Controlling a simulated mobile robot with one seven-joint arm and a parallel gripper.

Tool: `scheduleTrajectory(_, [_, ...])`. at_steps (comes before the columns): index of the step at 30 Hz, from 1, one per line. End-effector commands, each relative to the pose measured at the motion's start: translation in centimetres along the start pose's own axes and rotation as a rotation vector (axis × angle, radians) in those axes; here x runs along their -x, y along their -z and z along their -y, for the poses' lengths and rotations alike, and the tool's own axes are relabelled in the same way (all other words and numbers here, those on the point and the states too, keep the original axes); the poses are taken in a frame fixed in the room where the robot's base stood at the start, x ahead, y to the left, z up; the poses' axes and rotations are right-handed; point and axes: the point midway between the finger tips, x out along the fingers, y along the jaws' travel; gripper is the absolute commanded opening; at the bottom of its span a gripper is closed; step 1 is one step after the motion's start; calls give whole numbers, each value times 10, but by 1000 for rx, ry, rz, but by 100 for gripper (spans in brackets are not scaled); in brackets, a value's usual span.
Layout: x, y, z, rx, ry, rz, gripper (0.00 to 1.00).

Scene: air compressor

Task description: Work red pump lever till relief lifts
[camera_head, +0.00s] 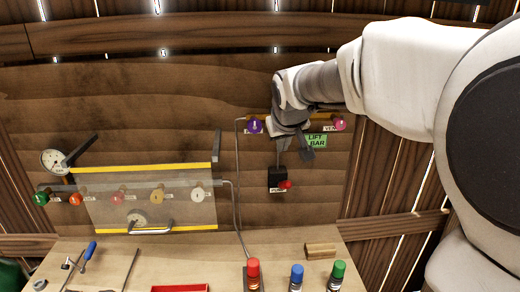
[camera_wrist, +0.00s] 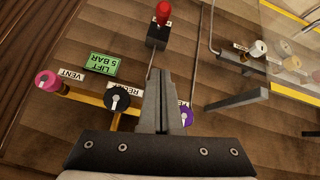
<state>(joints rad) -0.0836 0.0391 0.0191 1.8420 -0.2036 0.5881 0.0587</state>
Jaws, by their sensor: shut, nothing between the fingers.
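A red knob (camera_head: 285,184) sits on a small black block (camera_head: 275,177) on the wooden back wall, below my gripper. In the wrist view the red knob (camera_wrist: 163,12) is at the top, beyond my fingertips and apart from them. My gripper (camera_wrist: 157,76) is shut and empty, pointing at the wall. A green sign (camera_wrist: 101,64) reads "LIFT 5 BAR". Beside it are a pink knob (camera_wrist: 47,81) labelled VENT and a black knob (camera_wrist: 117,98) with a partly hidden label starting "RE". A purple knob (camera_wrist: 186,116) is partly behind my fingers.
A clear panel with yellow edges (camera_head: 143,169) covers several coloured knobs at left, near a round gauge (camera_head: 53,161). A thin pipe (camera_head: 238,170) runs down the wall. Red (camera_head: 253,272), blue (camera_head: 297,275) and green (camera_head: 339,272) capped items stand on the bench with tools.

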Motion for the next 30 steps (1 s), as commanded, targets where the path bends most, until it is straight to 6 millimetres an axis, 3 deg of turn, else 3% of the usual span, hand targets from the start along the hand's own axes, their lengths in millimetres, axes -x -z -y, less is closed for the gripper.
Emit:
scheduleTrajectory(16, [-95, -1, 0, 1, 0, 5, 0])
scheduleTrajectory(24, [-102, -32, 0, 1, -1, 3, 0])
scheduleTrajectory(30, [-104, -39, 0, 0, 0, 1, 0])
